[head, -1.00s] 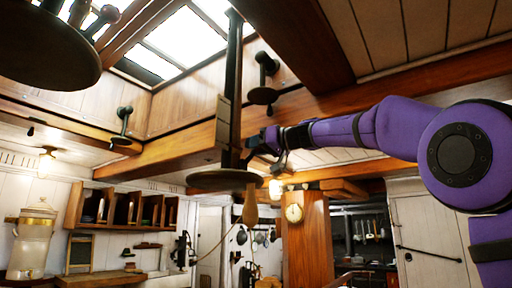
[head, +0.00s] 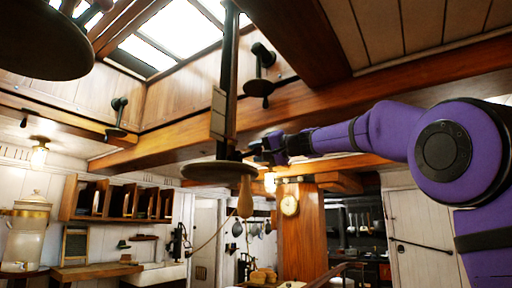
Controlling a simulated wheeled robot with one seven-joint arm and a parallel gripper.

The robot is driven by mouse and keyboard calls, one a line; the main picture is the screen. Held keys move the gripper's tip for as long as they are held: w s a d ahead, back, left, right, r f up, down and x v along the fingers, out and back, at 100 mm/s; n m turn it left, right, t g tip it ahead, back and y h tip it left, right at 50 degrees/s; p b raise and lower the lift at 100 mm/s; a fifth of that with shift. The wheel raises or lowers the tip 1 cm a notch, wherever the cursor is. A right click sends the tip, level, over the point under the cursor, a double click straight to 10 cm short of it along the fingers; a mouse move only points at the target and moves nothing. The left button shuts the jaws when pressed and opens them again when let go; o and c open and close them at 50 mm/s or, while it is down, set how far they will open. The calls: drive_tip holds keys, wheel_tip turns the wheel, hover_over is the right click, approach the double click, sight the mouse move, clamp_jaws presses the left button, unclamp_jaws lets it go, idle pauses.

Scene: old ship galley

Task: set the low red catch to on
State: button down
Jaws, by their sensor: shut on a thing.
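My gripper (head: 262,151) is at the end of my purple arm near the middle of the head view. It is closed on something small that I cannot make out. It shows just right of a dark vertical post (head: 231,80) and above a round dark disc (head: 218,172) at the post's foot. I cannot tell whether the gripper touches the post. I cannot make out a red catch; the fingertips are small and dark.
Another dark disc (head: 40,45) fills the upper left. Dark fittings hang at the skylight's side (head: 262,75) and on the left beam (head: 117,118). A thick wooden beam (head: 190,135) crosses behind the post. A clock (head: 289,205) hangs on a wooden column (head: 305,240).

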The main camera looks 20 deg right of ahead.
drive_tip(key=shift+w+d+f+m, duration=0.15)
drive_tip(key=shift+f+m, duration=0.55)
drive_tip(key=shift+m, duration=0.65)
drive_tip(key=shift+w+d+f+m, duration=0.1)
drive_tip(key=shift+f+m, duration=0.6)
drive_tip(key=shift+m, duration=0.65)
drive_tip(key=shift+f, duration=0.1)
drive_tip(key=c, duration=0.7)
unclamp_jaws()
drive_tip(key=v, duration=1.1)
drive_tip(key=shift+a, duration=0.15)
drive_tip(key=shift+s, duration=0.1)
